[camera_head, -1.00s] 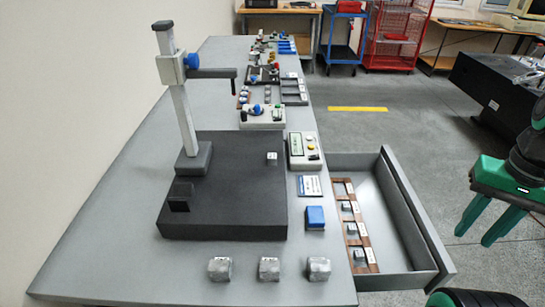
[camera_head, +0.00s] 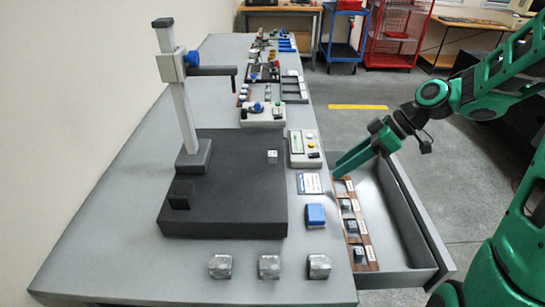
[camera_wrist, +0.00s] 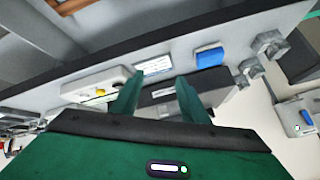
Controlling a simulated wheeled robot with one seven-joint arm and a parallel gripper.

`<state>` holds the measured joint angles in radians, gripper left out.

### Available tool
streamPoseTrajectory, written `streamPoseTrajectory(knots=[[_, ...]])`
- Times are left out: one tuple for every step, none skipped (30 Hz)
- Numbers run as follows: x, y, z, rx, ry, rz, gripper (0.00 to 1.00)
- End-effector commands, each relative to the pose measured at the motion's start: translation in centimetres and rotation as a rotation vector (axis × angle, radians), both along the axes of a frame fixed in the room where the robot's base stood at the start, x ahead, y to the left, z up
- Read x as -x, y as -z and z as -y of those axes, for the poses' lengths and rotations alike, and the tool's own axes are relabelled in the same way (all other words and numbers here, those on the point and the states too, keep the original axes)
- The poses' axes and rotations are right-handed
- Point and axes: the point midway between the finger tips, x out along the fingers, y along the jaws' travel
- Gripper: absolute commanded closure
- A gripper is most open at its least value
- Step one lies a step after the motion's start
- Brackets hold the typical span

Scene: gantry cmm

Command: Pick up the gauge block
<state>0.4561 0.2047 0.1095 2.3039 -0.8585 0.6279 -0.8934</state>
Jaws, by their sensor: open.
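A small light-grey block with a dark mark (camera_head: 272,156) stands on the black granite plate (camera_head: 225,205), near its right edge; it looks like a gauge block. Other small blocks, among them a dark grey one (camera_head: 349,226), sit in a brown rack (camera_head: 372,266) in the open drawer. I cannot tell which one the task names. My gripper (camera_head: 338,172) is open and empty, above the drawer's far end beside the table edge. In the wrist view my two fingers (camera_wrist: 156,84) stand apart, with the dark plate (camera_wrist: 215,86) beyond them.
A post stand (camera_head: 190,110) with a sideways arm rises from the plate. A grey device (camera_head: 303,149), a label card (camera_head: 310,184) and a blue block (camera_head: 316,215) lie along the right table edge. Several metal cubes (camera_head: 269,266) stand in front. The open drawer (camera_head: 412,235) juts right.

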Motion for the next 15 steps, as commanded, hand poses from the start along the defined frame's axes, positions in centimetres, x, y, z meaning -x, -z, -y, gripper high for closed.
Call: streamPoseTrajectory(knots=[[-0.9, -0.1, -1.4, -0.074, -0.062, 0.047, 0.59], [-1.4, -0.4, -2.2, -0.117, -0.096, 0.08, 0.59], [-1.9, -0.9, -3.2, -0.171, -0.14, 0.124, 0.59], [-2.3, -1.2, -3.8, -0.21, -0.165, 0.156, 0.59], [-2.6, -1.6, -4.4, -0.246, -0.19, 0.186, 0.59], [-3.0, -2.1, -5.0, -0.291, -0.216, 0.225, 0.59], [-3.3, -2.5, -5.4, -0.32, -0.233, 0.251, 0.59], [-3.5, -2.8, -5.7, -0.347, -0.248, 0.274, 0.59], [-3.7, -3.2, -6.1, -0.377, -0.262, 0.302, 0.59], [-3.8, -3.5, -6.3, -0.396, -0.271, 0.318, 0.59], [-3.9, -3.7, -6.5, -0.411, -0.278, 0.332, 0.59], [-4.1, -3.9, -6.6, -0.425, -0.286, 0.348, 0.59], [-4.1, -4.1, -6.8, -0.435, -0.29, 0.356, 0.59], [-4.2, -4.1, -7.1, -0.442, -0.293, 0.363, 0.59], [-4.2, -4.1, -7.5, -0.448, -0.297, 0.368, 0.59]])
